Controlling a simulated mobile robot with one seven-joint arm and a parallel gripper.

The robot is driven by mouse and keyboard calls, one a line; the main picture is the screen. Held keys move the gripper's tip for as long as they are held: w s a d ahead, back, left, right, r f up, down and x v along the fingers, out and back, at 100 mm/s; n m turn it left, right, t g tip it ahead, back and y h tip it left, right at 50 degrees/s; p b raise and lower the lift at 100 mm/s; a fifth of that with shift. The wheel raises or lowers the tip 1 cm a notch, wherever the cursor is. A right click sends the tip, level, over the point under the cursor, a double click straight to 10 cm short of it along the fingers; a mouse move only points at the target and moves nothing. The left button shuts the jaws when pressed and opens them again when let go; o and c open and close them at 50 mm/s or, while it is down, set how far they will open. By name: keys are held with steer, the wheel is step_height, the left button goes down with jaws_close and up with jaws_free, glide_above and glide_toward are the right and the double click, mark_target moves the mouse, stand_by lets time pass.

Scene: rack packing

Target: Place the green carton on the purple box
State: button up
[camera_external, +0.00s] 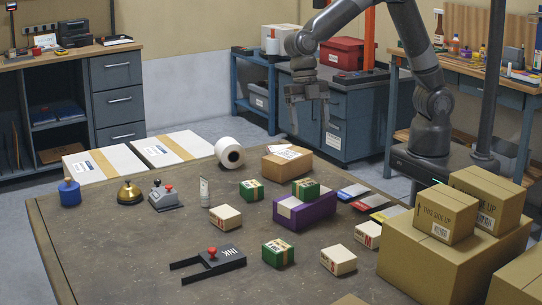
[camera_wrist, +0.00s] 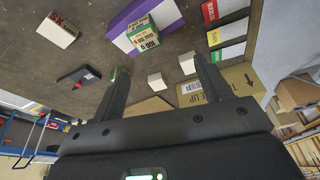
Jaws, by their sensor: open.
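My gripper (camera_external: 310,117) is open and empty, high above the far side of the table. Its spread fingers (camera_wrist: 160,76) also show in the wrist view, apart from the carton.
Cream cartons (camera_external: 225,217) stand around the purple box. A black ink pad (camera_external: 213,263), a brown parcel (camera_external: 287,163) and a white roll (camera_external: 229,152) are on the table. Large cardboard boxes (camera_external: 445,213) fill the right side. The front left of the table is clear.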

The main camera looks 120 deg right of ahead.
steer(key=s+r+m+t+h, duration=0.1)
steer(key=s+r+m, duration=0.35)
steer(key=s, duration=0.35)
steer(key=s+r+m+t+h, duration=0.2)
steer(key=s+r+m, duration=0.25)
steer(key=s, duration=0.45)
steer(key=s+d+m+t, duration=0.2)
steer(key=s+m, duration=0.5)
steer(key=s, duration=0.7)
steer(key=shift+d+r, duration=0.15)
steer(key=shift+d, duration=0.5)
